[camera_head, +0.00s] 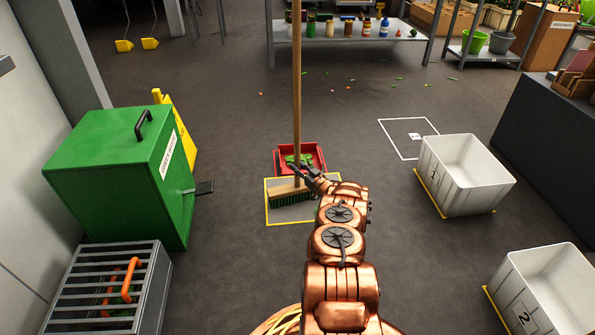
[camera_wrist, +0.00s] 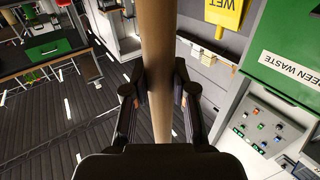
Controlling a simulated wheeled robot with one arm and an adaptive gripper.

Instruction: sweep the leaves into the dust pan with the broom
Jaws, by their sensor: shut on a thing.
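The broom has a long wooden handle (camera_head: 297,90) that stands upright and a head with green bristles (camera_head: 291,200). The head is at the floor inside a yellow-outlined square. My gripper (camera_head: 308,174) is shut on the handle just above the head. In the wrist view my gripper (camera_wrist: 160,95) has a finger on each side of the handle (camera_wrist: 157,60). The red dust pan (camera_head: 318,152) lies on the floor just behind the broom head, with green leaves (camera_head: 298,160) in it. More small green and orange leaves (camera_head: 334,87) lie scattered on the floor near the back shelf.
A green bin (camera_head: 110,165) and a grey slatted crate (camera_head: 75,285) stand at the left, with a yellow sign (camera_head: 178,125) behind. White bins (camera_head: 465,172) (camera_head: 545,290) stand at the right beside a dark counter (camera_head: 550,140). A shelf table (camera_head: 350,40) is at the back. The middle floor is clear.

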